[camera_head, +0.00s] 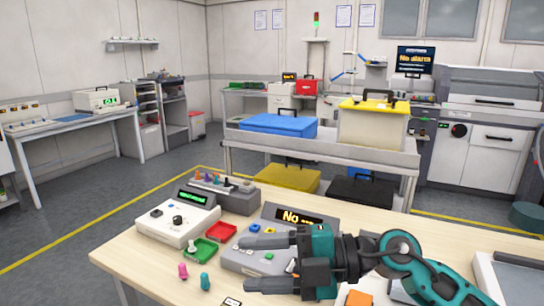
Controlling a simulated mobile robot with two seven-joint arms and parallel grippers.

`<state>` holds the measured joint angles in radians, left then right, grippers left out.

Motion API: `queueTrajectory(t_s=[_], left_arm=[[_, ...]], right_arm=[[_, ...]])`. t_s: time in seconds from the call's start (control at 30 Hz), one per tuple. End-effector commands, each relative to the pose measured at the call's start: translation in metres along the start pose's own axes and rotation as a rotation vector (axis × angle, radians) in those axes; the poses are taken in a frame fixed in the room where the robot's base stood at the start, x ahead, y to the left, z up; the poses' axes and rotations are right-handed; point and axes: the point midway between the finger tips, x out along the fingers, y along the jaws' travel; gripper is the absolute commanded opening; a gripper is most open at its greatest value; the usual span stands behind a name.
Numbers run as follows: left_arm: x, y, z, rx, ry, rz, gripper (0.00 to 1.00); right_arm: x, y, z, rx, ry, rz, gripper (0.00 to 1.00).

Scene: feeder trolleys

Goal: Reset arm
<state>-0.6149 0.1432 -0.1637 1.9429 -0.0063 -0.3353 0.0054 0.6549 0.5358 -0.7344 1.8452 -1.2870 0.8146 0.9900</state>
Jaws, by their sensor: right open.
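My right gripper (262,264) comes in from the lower right, above the wooden table. Its two grey fingers point left and are spread apart with nothing between them. The fingers hang in front of a grey control box (276,216) with a "No" display, hiding part of it. My left gripper does not show in this view.
On the wooden table (140,265) stand a white device (178,217) with a green display, a red tray (221,230), a green tray (203,250), and pink (183,271) and teal (205,281) pegs. A trolley (330,147) with a blue case (278,124) stands behind.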

Motion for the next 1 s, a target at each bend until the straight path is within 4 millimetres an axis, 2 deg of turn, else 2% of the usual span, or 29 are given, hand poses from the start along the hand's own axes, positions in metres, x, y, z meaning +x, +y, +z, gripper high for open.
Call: queueTrajectory(t_s=[0.03, 0.1, 0.23, 0.33, 0.43, 0.57, 0.67, 0.8, 0.9, 1.0], left_arm=[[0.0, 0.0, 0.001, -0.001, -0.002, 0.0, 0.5], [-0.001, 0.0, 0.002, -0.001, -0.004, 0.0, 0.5], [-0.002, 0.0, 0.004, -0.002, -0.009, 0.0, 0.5], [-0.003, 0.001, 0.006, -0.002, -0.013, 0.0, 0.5], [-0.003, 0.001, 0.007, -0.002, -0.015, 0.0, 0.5], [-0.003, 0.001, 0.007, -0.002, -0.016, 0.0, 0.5], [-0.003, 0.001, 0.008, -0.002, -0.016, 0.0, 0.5], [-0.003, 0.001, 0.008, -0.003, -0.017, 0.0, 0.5], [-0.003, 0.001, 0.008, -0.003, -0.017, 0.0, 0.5], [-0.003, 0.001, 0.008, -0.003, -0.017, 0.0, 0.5]], right_arm=[[0.003, 0.013, -0.008, 0.033, 0.0, 0.145, 0.56], [-0.003, 0.035, -0.011, 0.08, -0.03, 0.339, 0.56], [-0.031, 0.059, 0.0, 0.212, -0.157, 0.663, 0.56], [-0.063, 0.059, 0.019, 0.346, -0.308, 0.864, 0.56], [-0.098, 0.039, 0.041, 0.507, -0.495, 1.013, 0.56], [-0.141, -0.015, 0.062, 0.75, -0.776, 1.114, 0.56], [-0.168, -0.072, 0.066, 0.956, -1.002, 1.112, 0.56], [-0.192, -0.16, 0.045, 1.251, -1.289, 0.995, 0.56], [-0.199, -0.208, 0.021, 1.417, -1.428, 0.872, 0.56], [-0.203, -0.24, -0.003, 1.537, -1.515, 0.757, 0.56]])
